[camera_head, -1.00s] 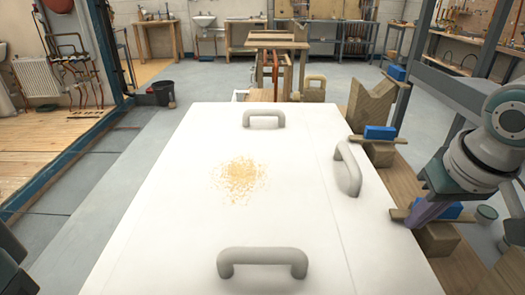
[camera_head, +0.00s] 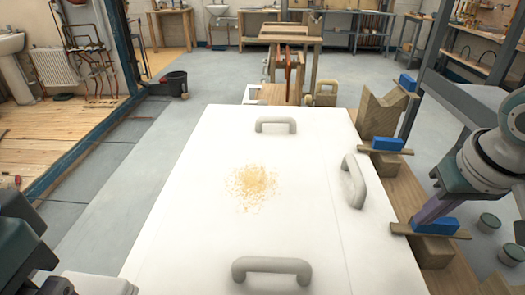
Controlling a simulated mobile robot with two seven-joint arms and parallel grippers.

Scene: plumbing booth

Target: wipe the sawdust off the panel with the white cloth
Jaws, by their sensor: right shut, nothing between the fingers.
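The white panel (camera_head: 200,240) lies flat in front of me with grey handles near its edges. A loose patch of tan sawdust (camera_head: 253,183) lies near its middle. My right gripper (camera_head: 424,217) is shut and empty at the right, beyond the panel's right edge. It is close to a blue clamp block (camera_head: 435,226), and I cannot tell whether they touch. Dark parts of my left arm show at the lower left, but no left fingertips can be made out. I cannot make out the white cloth.
Handles stand up at the panel's far side (camera_head: 276,125), right side (camera_head: 353,182) and near side (camera_head: 272,269). A wooden V-block (camera_head: 382,112) and another blue block (camera_head: 387,144) line the right edge.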

